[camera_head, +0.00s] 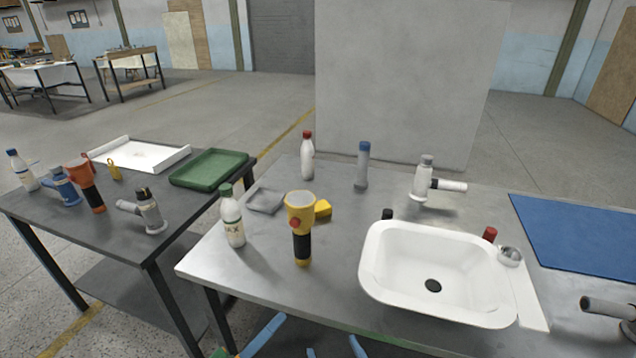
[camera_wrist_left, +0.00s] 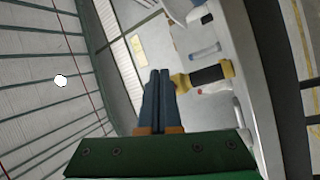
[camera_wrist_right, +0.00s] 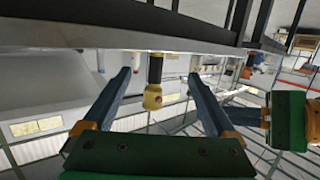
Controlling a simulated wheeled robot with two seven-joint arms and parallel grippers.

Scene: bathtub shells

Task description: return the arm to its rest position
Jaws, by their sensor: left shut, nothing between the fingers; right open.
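My left gripper (camera_head: 284,318) is low in the head view, in front of the near table edge. Its blue fingers are pressed together with nothing between them, as the left wrist view (camera_wrist_left: 159,74) also shows. My right gripper (camera_head: 333,347) is at the bottom edge of the head view, to the right of the left one. Its two blue fingers are spread and empty in the right wrist view (camera_wrist_right: 160,75). Beyond them a yellow and black flashlight (camera_wrist_right: 153,95) shows in the gap, apart from the fingers. Most of both arms is hidden.
The near table (camera_head: 275,276) holds the yellow flashlight (camera_head: 303,215), a green-capped bottle (camera_head: 232,222) and a white sink (camera_head: 400,290). A blue mat (camera_head: 580,235) lies at the right. A second table (camera_head: 60,205) stands at the left with a green tray (camera_head: 210,169).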

